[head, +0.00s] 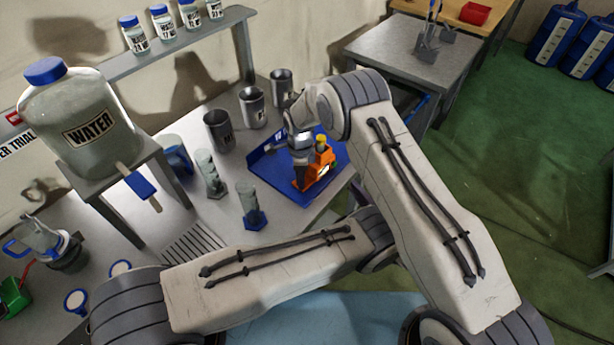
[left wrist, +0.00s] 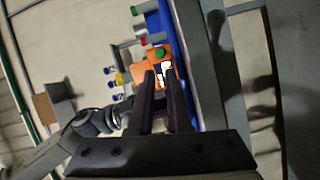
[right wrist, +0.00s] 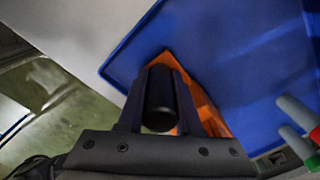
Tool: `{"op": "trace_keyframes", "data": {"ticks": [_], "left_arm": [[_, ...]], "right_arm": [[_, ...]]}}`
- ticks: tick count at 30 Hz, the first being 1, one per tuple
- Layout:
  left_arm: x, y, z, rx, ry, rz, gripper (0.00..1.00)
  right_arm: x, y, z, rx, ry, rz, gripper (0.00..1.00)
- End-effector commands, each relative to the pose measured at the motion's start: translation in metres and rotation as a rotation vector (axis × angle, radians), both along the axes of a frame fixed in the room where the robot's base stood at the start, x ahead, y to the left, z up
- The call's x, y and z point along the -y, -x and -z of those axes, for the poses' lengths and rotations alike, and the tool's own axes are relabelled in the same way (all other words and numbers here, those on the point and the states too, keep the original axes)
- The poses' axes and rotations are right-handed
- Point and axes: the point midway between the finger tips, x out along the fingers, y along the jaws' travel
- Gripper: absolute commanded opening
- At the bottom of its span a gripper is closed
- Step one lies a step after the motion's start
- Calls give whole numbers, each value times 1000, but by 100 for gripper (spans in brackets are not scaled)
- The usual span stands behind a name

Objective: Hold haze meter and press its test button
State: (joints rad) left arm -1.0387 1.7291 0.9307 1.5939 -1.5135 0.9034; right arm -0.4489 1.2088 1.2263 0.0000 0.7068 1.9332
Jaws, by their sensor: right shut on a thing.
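The orange haze meter (head: 318,174) stands at the blue tray (head: 262,172) on the bench, with a small yellow-green top part. My right gripper (head: 300,158) comes down on it from above. In the right wrist view my right gripper (right wrist: 161,75) is shut around the meter's black cylindrical handle (right wrist: 160,100), with orange body (right wrist: 205,105) beside it. In the left wrist view the meter (left wrist: 148,56) shows its green test button (left wrist: 160,53) and a white display. My left gripper (left wrist: 162,76) points at that face, fingers apart, nothing between them.
Metal beakers (head: 217,130) stand behind the tray. Glass cylinders (head: 252,207) stand to its left. A water container (head: 80,120) sits on a raised stand further left. A grey side table (head: 400,60) is at the back right. My two arms cross closely in front of the tray.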

Motion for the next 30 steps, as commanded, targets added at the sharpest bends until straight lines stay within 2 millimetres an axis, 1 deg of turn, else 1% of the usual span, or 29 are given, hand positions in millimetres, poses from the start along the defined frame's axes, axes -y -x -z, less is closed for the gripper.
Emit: {"op": "trace_keyframes", "data": {"ticks": [2, 4, 8, 17, 21, 30], "left_arm": [[0, 1, 0, -22, -47, 10, 0], [0, 2, 0, -60, -129, 26, 0], [-2, 7, 0, -175, -387, 75, 0], [-5, 20, 1, -478, -1163, 181, 0], [-6, 28, 2, -600, -1538, 212, 0], [-8, 45, 5, -803, -2324, 213, 0]], "right_arm": [[0, 0, 0, 1, 0, 0, 0], [0, 0, 0, 1, 0, 0, 0], [0, 0, 0, 1, 0, 0, 0], [0, 0, 0, 1, 0, 0, 0], [0, 0, -1, 1, 0, 0, 0], [0, 0, -1, 2, 0, 0, 0]]}}
